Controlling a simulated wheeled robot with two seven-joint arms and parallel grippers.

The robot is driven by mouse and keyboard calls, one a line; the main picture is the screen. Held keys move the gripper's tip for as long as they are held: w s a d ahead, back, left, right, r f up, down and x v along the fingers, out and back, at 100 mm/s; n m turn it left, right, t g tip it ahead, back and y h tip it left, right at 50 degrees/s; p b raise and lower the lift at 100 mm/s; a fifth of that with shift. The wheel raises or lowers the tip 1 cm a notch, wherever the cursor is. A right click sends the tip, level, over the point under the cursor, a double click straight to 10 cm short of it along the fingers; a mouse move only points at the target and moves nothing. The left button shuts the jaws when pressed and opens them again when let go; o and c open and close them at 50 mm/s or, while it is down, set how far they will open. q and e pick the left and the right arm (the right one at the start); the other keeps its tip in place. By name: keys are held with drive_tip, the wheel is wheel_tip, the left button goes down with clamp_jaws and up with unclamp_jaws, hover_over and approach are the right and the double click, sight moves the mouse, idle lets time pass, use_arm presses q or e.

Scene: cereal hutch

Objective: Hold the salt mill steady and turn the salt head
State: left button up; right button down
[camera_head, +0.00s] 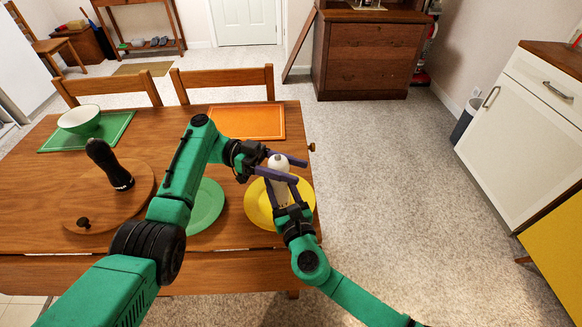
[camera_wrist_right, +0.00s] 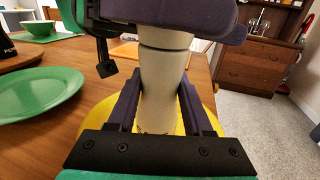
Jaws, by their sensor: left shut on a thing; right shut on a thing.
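The white salt mill (camera_head: 281,187) is upright at the yellow plate (camera_head: 254,210) near the table's right end. Its foot is hidden, so I cannot tell whether it touches anything below. My left gripper (camera_head: 279,168) comes in from the left and is shut on the rounded salt head (camera_head: 279,161). My right gripper (camera_head: 287,197) is shut on the mill's body from the near side. In the right wrist view the salt mill (camera_wrist_right: 163,85) stands between my right gripper's fingers (camera_wrist_right: 160,108), with my left gripper's purple fingers (camera_wrist_right: 190,12) across its top.
A black pepper mill (camera_head: 108,164) stands on a round wooden board (camera_head: 83,203) at the left. A green plate (camera_head: 205,207) lies beside the yellow one. An orange mat (camera_head: 247,122) and a green bowl (camera_head: 79,119) on a green mat are farther back. Open floor lies to the right.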

use_arm(q)
drive_tip(key=shift+f, duration=0.15)
drive_tip(key=o, duration=1.4)
drive_tip(key=shift+r, duration=0.2)
wheel_tip(320, 180, up, 10)
drive_tip(key=shift+s+f, duration=0.1)
